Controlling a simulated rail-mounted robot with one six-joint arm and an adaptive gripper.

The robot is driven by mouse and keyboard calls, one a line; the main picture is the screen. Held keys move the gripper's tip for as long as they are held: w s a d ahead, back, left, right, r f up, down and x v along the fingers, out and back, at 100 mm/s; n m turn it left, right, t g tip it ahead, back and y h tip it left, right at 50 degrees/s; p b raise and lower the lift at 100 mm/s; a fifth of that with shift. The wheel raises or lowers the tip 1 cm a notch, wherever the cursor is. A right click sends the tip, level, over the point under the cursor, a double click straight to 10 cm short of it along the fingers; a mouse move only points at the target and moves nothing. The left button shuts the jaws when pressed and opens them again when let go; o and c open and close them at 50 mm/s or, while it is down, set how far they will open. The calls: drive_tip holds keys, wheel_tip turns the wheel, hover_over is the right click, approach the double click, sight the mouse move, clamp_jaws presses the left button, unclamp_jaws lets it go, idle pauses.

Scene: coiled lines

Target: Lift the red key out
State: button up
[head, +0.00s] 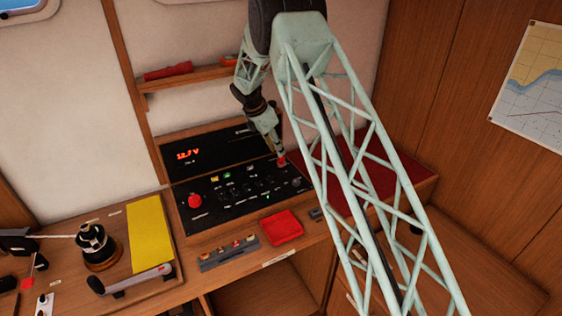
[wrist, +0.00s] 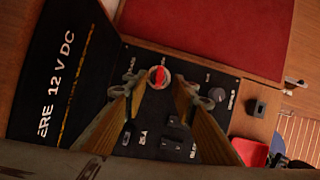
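The red key (head: 281,161) stands in a round pale socket at the upper right of the black switch panel (head: 225,205). In the wrist view the red key (wrist: 159,74) shows in the gap just beyond my fingertips, its socket ring around it. My gripper (wrist: 153,92) is open, with one finger on each side of the key's line and visible space between them. In the head view my gripper (head: 274,146) points down right over the key. Whether a finger touches the key cannot be told.
A large red knob (head: 195,201) sits on the panel's left. A red pad (head: 370,172) lies right of the panel, and a red folded item (head: 282,227) lies in front. A yellow sheet (head: 150,233) lies left. A shelf (head: 190,78) with red items is behind.

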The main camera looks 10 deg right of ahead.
sight(281, 162)
drive_tip(key=shift+d+f, duration=0.1)
drive_tip(key=shift+f, duration=0.2)
drive_tip(key=shift+f, duration=0.1)
drive_tip(key=shift+p+x, duration=0.35)
drive_tip(key=shift+x, duration=2.2)
clamp_jaws()
